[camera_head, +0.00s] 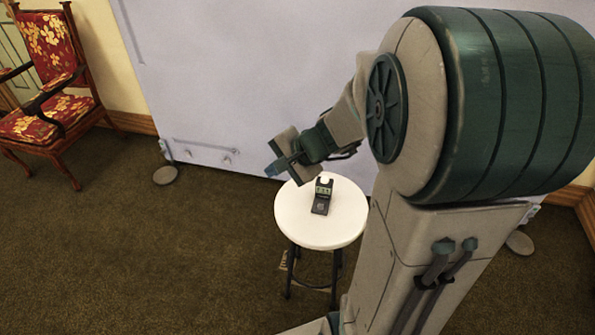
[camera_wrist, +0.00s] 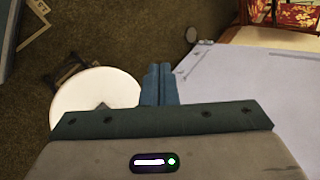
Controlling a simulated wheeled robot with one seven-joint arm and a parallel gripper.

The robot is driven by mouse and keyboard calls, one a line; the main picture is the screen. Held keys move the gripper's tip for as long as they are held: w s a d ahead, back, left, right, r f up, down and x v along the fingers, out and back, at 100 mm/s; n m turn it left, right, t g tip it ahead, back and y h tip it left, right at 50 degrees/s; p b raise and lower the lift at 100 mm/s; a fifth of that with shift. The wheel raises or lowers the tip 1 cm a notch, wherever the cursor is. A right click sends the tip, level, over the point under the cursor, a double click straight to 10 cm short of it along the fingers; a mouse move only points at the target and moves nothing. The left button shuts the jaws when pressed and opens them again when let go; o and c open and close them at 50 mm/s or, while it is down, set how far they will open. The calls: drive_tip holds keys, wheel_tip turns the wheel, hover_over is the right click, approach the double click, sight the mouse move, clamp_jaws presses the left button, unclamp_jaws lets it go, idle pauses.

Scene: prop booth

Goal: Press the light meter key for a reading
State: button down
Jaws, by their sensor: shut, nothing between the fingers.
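The light meter (camera_head: 321,204) is a small dark device with a white dome at its far end and a small greenish display. It lies on a round white stool (camera_head: 345,230) in the head view. My gripper (camera_head: 272,172) is above and to the left of the meter in the head view, apart from it. In the wrist view my gripper (camera_wrist: 160,70) has its two blue fingers together with nothing between them. The stool's white top (camera_wrist: 85,88) shows left of the fingers there; the meter is not clearly visible, mostly hidden by the gripper body.
A large pale panel (camera_head: 220,70) stands behind the stool, with round feet (camera_head: 165,175) at its base. A red floral armchair (camera_head: 48,110) is at the far left. The brown carpet left of the stool is clear.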

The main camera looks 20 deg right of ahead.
drive_tip(key=w+d+f+m+t+h+b, duration=0.2)
drive_tip(key=w+d+f+m+t+b, duration=0.15)
drive_tip(key=w+d+f+m, duration=0.6)
drive_tip(key=m+h+b, duration=0.3)
drive_tip(key=m, duration=0.2)
hover_over(323, 208)
wheel_tip(323, 208, down, 10)
drive_tip(key=shift+w+f+n, duration=0.1)
drive_tip(key=shift+n, duration=0.25)
wheel_tip(323, 208, down, 8)
drive_tip(key=b, duration=0.5)
drive_tip(key=shift+r, duration=0.25)
drive_tip(key=shift+f+b, duration=0.6)
drive_tip(key=shift+b, duration=0.4)
drive_tip(key=shift+f, duration=0.15)
drive_tip(key=shift+f+b, duration=0.25)
drive_tip(key=shift+b, duration=0.55)
